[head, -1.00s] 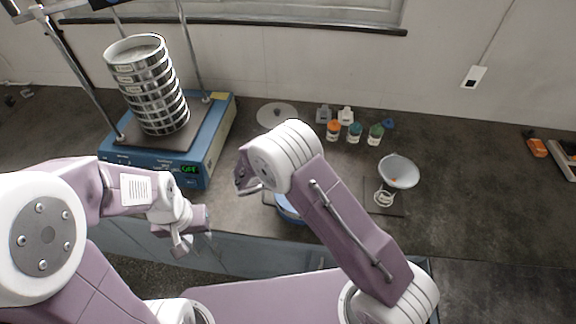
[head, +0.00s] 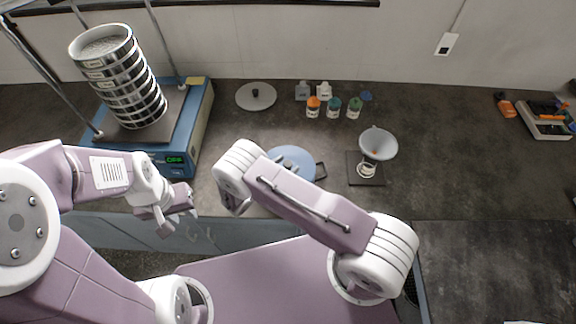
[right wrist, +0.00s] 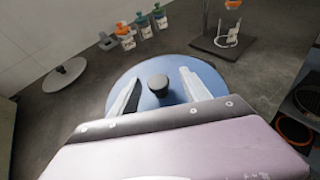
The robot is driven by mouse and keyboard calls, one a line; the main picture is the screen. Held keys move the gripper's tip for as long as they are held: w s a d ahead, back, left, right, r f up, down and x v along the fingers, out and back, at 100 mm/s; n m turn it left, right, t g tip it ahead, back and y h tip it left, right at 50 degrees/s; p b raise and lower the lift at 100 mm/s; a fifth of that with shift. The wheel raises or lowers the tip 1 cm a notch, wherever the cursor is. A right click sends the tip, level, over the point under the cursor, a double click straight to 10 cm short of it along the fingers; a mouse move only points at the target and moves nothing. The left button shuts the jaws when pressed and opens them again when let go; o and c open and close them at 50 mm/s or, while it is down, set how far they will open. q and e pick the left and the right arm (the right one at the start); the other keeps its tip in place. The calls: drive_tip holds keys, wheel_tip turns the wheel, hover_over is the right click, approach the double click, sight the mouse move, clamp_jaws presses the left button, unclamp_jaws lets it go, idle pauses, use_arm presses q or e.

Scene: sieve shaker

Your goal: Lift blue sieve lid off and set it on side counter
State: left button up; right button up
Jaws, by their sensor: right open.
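The blue lid (head: 293,157) is a light blue disc in the middle of the counter's front part, partly covered by my right arm in the head view. In the right wrist view the lid (right wrist: 190,70) shows a black knob (right wrist: 158,84) at its centre. My right gripper (right wrist: 161,90) is open, with one finger on each side of the knob and not visibly closed on it. Whether the lid sits on a sieve or on the counter is hidden. My left gripper (head: 177,218) is open and empty, in front of the counter's edge.
A sieve stack (head: 122,85) stands on the blue shaker (head: 190,130) at the left. A grey lid (head: 256,96) lies at the back, beside several small bottles (head: 334,107). A funnel on a stand (head: 378,143) is to the right. The counter's right part is largely clear.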

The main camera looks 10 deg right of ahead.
sight(288, 163)
drive_tip(key=shift+w+d+f, duration=0.15)
drive_tip(key=shift+w+d, duration=0.2)
drive_tip(key=shift+d, duration=0.2)
drive_tip(key=shift+w+d+f, duration=0.15)
drive_tip(key=shift+w+f, duration=0.05)
drive_tip(key=shift+w, duration=0.05)
drive_tip(key=shift+w+f, duration=0.2)
drive_tip(key=shift+w, duration=0.1)
drive_tip(key=shift+s+r, duration=0.1)
drive_tip(key=shift+s, duration=0.05)
drive_tip(key=c, duration=1)
drive_tip(key=shift+s+r, duration=0.1)
clamp_jaws()
use_arm(q)
drive_tip(key=shift+w+r, duration=0.2)
